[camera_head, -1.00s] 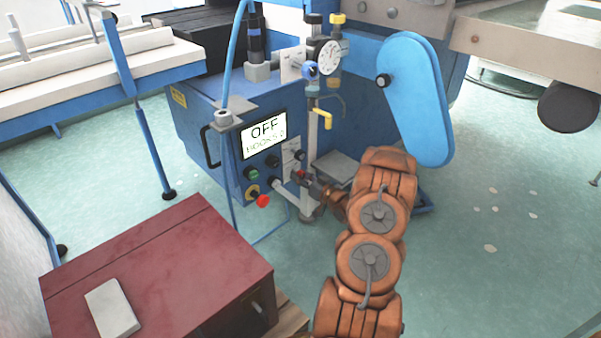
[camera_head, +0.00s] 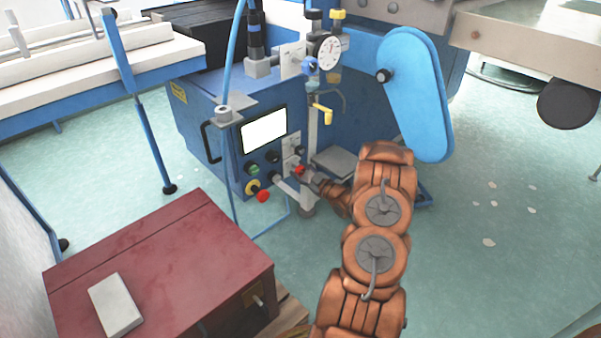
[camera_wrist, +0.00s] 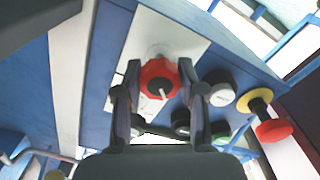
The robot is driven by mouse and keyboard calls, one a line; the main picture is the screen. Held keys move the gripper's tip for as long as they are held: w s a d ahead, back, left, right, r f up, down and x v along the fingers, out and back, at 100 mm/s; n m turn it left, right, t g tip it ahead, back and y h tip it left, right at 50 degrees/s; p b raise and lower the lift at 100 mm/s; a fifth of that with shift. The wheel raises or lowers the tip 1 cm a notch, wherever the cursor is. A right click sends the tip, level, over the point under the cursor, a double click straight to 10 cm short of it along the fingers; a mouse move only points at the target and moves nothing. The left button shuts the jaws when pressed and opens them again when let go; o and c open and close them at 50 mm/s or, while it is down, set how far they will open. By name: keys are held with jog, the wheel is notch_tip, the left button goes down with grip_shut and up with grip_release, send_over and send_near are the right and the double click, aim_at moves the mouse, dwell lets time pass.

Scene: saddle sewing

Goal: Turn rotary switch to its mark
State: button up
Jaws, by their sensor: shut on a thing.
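The rotary switch (camera_wrist: 157,72) is a red knob with a white pointer line, on a pale plate of the blue machine's front panel. In the wrist view its pointer line slants down to the right. My gripper (camera_wrist: 164,84) is shut on the knob, one finger on each side. In the head view the red knob (camera_head: 299,170) shows only partly at the tip of my gripper. The mark the switch is to be turned to cannot be made out. The panel's display (camera_head: 263,130) is blank white.
A red button on a yellow base (camera_wrist: 272,127) and a black knob (camera_wrist: 220,92) sit close beside the switch. A dark red cabinet (camera_head: 160,265) with a white block (camera_head: 116,305) stands at the lower left. Open floor lies to the right.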

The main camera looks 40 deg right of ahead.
jog(key=shift+r+n, duration=0.1)
jog(key=shift+n, duration=0.2)
jog(key=o, duration=1.2)
jog(key=shift+c, duration=0.2)
jog(key=s, duration=1.2)
jog(key=shift+a, duration=0.15)
